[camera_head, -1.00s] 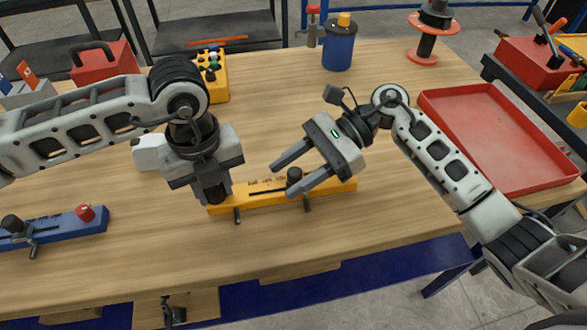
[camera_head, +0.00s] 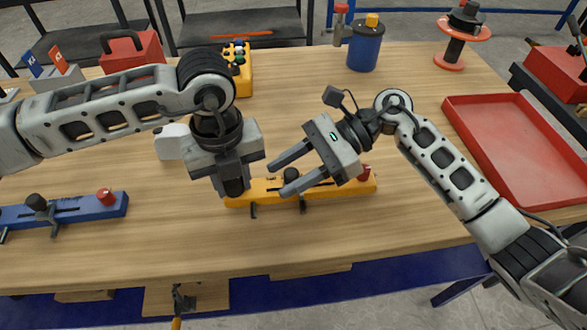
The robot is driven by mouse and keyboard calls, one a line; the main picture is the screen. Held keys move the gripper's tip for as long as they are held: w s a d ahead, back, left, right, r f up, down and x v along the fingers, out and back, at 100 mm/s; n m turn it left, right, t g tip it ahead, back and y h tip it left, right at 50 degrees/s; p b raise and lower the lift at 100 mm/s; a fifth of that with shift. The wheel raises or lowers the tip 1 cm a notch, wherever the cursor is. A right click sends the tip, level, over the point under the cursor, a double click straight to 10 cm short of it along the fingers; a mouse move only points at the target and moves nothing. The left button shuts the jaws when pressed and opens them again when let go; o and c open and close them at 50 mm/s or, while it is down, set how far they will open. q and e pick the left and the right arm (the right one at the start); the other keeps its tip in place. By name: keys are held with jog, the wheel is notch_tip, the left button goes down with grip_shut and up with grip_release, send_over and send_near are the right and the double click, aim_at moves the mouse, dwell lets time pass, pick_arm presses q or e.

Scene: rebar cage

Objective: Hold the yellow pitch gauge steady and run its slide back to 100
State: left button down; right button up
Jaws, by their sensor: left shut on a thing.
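The yellow pitch gauge (camera_head: 325,192) lies on the wooden table, with a dark slot along its top and a red knob (camera_head: 363,173) at its right end. My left gripper (camera_head: 236,188) points down and is shut on the gauge's left end, hiding that end. The slide's black knob (camera_head: 291,174) stands near the gauge's middle; a dark peg below it shows at the front edge. My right gripper (camera_head: 277,180) is open, its fingers apart above the gauge and on either side of the knob in this view. The scale marks are too small and covered to read.
A blue gauge (camera_head: 75,208) lies at the left. A white block (camera_head: 172,142) is behind my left gripper. A yellow block with coloured knobs (camera_head: 240,75), a blue canister (camera_head: 365,48) and a red tray (camera_head: 520,150) stand farther back and right. The table's front is clear.

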jog(key=v, duration=1.2)
jog(key=shift+d, duration=0.1)
